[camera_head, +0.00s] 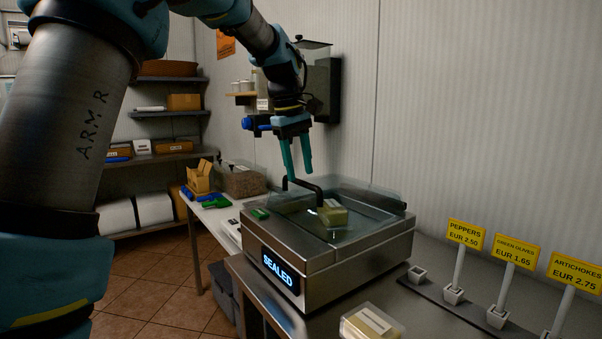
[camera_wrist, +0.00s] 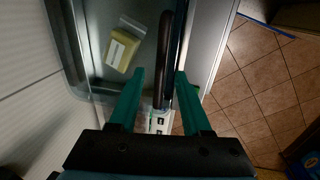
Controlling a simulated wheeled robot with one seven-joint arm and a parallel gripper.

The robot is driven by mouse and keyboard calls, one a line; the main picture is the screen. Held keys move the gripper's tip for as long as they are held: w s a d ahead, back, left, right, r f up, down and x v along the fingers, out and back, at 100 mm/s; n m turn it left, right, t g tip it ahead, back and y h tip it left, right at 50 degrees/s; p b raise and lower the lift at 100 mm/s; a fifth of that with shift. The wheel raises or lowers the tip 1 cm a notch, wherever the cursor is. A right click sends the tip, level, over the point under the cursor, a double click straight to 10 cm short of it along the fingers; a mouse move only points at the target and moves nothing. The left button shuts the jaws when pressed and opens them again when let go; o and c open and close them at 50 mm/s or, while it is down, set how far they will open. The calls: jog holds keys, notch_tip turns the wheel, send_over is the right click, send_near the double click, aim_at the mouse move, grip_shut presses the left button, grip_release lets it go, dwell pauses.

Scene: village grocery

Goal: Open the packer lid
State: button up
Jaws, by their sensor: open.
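The packer (camera_head: 345,262) is a steel box on the counter. Its blue-lit display (camera_head: 278,269) reads "SEALED". Its clear lid (camera_head: 370,205) looks down over the chamber, with a black bar handle (camera_head: 304,186) along its left edge. A yellowish packet (camera_head: 332,213) shows through the lid and also in the wrist view (camera_wrist: 122,49). My gripper (camera_head: 299,174) has its green fingers pointing down just above the handle. In the wrist view the handle (camera_wrist: 165,50) lies between the spread fingers (camera_wrist: 160,76); I cannot tell whether they touch it.
A second packet (camera_head: 371,323) lies on the counter in front of the packer. Price signs (camera_head: 513,252) on stands are at right. Behind stand a side table with green and blue items (camera_head: 215,202) and wall shelves (camera_head: 170,113). Tiled floor (camera_head: 150,285) is clear at left.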

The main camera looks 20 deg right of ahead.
jog(key=shift+d+f, duration=0.15)
jog(key=shift+f, duration=0.8)
grip_shut()
dwell(0.8)
